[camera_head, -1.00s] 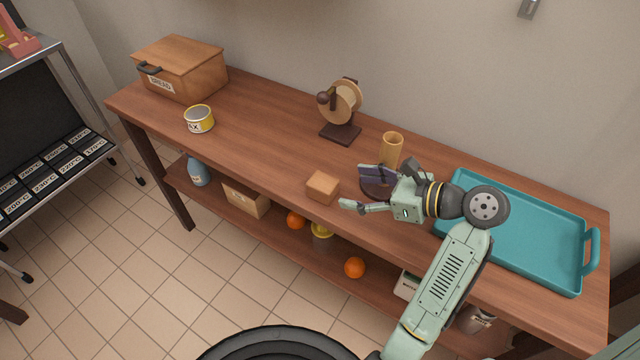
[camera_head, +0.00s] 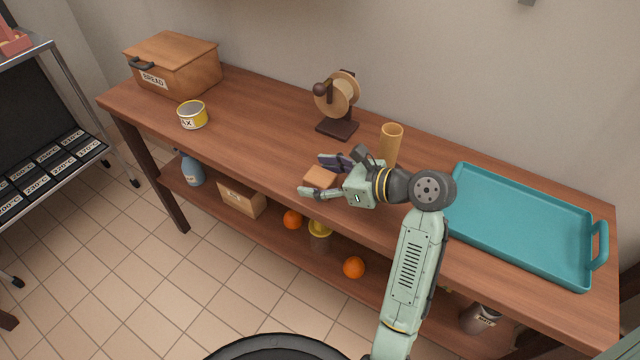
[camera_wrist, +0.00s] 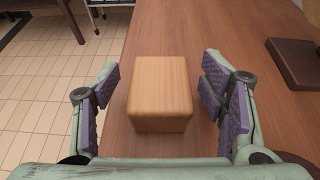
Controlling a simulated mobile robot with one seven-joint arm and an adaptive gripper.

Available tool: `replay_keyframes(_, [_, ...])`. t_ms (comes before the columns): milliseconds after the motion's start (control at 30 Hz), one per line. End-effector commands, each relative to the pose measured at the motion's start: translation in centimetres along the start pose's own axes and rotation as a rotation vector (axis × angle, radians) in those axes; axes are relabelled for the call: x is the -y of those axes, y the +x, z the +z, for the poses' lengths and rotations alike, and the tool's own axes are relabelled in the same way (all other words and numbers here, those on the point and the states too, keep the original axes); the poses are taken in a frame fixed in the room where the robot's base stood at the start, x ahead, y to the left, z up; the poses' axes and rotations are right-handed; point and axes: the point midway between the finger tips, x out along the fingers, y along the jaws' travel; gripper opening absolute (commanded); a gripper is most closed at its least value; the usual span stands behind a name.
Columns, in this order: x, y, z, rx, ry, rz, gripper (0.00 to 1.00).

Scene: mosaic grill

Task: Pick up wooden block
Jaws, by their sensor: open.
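The wooden block (camera_head: 319,177) is a small, light-brown block with rounded edges, resting on the wooden table near its front edge. My gripper (camera_head: 321,178) is open around it, with one finger on the front side and one on the back side. In the wrist view the block (camera_wrist: 160,92) sits between the two spread fingers of my gripper (camera_wrist: 160,95). A gap shows on each side, so neither finger appears to touch it. In the head view my gripper partly hides the block.
A tan cylinder (camera_head: 390,146) stands just behind my gripper. A dark-based stand with a round disc (camera_head: 337,110) is farther back. A teal tray (camera_head: 520,225) lies to the right. A yellow tin (camera_head: 192,115) and a bread box (camera_head: 173,68) are at left, with clear tabletop between.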

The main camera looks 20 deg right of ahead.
Motion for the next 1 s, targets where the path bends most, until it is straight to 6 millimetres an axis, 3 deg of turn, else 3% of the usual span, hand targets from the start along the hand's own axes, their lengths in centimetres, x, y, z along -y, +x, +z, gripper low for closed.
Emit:
replay_keyframes(800, [0.0, -0.03, -0.01, 0.0, 0.0, 0.0, 0.14])
replay_keyframes(1000, [0.0, -0.04, 0.0, 0.0, 0.0, 0.001, 0.12])
